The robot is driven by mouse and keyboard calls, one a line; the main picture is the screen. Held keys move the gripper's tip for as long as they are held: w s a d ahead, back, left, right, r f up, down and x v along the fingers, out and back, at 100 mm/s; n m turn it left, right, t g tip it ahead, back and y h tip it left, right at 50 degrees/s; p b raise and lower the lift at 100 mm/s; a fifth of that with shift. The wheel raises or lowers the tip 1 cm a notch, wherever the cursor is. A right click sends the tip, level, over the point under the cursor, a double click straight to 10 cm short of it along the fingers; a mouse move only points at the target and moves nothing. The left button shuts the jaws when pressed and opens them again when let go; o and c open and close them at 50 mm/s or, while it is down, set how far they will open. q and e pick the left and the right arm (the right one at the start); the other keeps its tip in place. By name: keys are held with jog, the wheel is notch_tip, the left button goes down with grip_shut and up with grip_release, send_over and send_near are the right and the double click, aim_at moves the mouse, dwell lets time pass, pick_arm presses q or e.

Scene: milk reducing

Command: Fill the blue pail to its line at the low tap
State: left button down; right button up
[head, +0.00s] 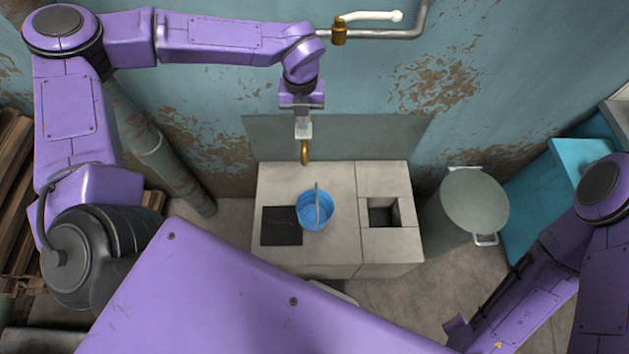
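The blue pail (302,214) stands upright on the pale stone block, in front of the low tap. A thin grey strip crosses its mouth and looks like its handle; I cannot make out a line or the water level. The brass low tap (305,153) points down at the wall, just behind the pail. My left gripper (303,134) reaches down to the top of this tap, well above and behind the pail. Its fingers are too small and overlapped with the tap to tell whether they are shut on it. My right arm is at the lower right; its fingers do not show.
The stone block (291,180) has a dark square inset (281,226) left of the pail and a square hole (382,212) to the right. A lidded metal bin (474,200) stands right of the block. A higher pipe carries a white lever (371,16). Planks lie at far left.

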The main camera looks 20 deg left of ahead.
pick_arm(q)
jog(key=shift+f, duration=0.15)
jog(key=shift+f+b, duration=1.25)
jog(key=shift+f, duration=0.45)
dwell(6.2)
